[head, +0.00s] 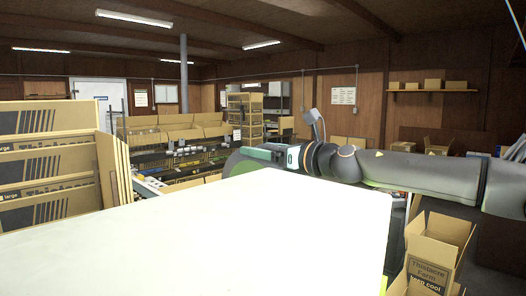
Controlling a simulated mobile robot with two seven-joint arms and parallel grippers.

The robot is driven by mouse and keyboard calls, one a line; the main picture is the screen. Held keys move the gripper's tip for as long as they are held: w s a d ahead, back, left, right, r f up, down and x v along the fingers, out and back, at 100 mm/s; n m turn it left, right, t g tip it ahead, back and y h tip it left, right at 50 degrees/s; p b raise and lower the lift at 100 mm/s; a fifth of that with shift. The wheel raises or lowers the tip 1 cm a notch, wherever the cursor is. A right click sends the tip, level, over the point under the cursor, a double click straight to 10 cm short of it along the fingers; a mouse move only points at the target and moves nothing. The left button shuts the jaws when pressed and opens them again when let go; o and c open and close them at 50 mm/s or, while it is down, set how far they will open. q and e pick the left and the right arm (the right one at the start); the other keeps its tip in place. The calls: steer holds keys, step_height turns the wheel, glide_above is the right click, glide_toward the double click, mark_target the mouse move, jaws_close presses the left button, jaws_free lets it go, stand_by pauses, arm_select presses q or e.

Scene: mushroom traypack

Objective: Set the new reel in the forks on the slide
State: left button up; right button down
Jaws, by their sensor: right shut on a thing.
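My right arm reaches in from the right, and its gripper (258,153) is at mid-picture, just beyond a large white surface. A dark green rounded thing (234,161) shows at the gripper's end, and the jaws are shut on it. It looks like the rim of the reel, but its lower part is hidden behind the white surface. I cannot make out the forks or the slide. My left gripper is not in view.
The large white surface (215,235) fills the foreground and blocks the view below. Stacked cardboard cartons (45,165) stand at the left. A packing line with boxes (185,130) lies behind. An open carton (437,245) stands at the lower right, under my right arm.

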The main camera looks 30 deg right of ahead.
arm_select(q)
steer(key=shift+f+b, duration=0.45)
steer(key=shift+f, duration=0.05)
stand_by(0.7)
arm_select(e)
steer(key=shift+c, duration=0.2)
jaws_free()
steer(key=shift+o, duration=0.2)
steer(key=shift+f, duration=0.3)
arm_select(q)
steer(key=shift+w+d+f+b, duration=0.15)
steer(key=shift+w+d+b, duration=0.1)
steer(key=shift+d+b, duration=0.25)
arm_select(e)
steer(key=v, duration=1.2)
steer(key=shift+s+r, duration=0.2)
steer(key=shift+s, duration=0.05)
steer(key=shift+d, duration=0.15)
